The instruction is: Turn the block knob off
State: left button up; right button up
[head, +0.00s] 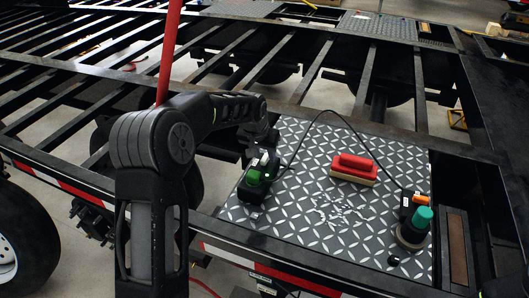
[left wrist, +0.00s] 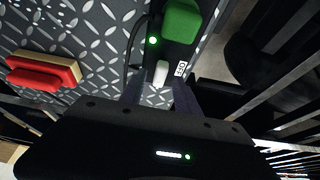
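A black block (head: 250,192) with a green knob (head: 254,178) sits at the left edge of the diamond-plate deck. In the left wrist view, the green knob (left wrist: 181,20) is at the top, beside a lit green light (left wrist: 152,40). A small white part (left wrist: 162,72) of the block shows below it. My left gripper (left wrist: 160,92) is open, its two dark fingers apart and pointing at the block, with the white part between them in the picture. I cannot tell whether they touch it. In the head view, my left gripper (head: 266,156) is just behind the knob, partly hidden. My right gripper is out of view.
A red-topped brush-like block (head: 353,169) lies mid-deck. A black, teal and orange tool (head: 413,228) stands at the right, with a black cable (head: 330,113) arching between it and the block. Open trailer beams (head: 300,75) lie behind; a red pole (head: 169,50) rises at left.

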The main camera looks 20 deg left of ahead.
pick_arm(q)
jog(key=shift+w+f, duration=0.2)
jog(key=shift+f, duration=0.25)
grip_shut()
dwell(0.4)
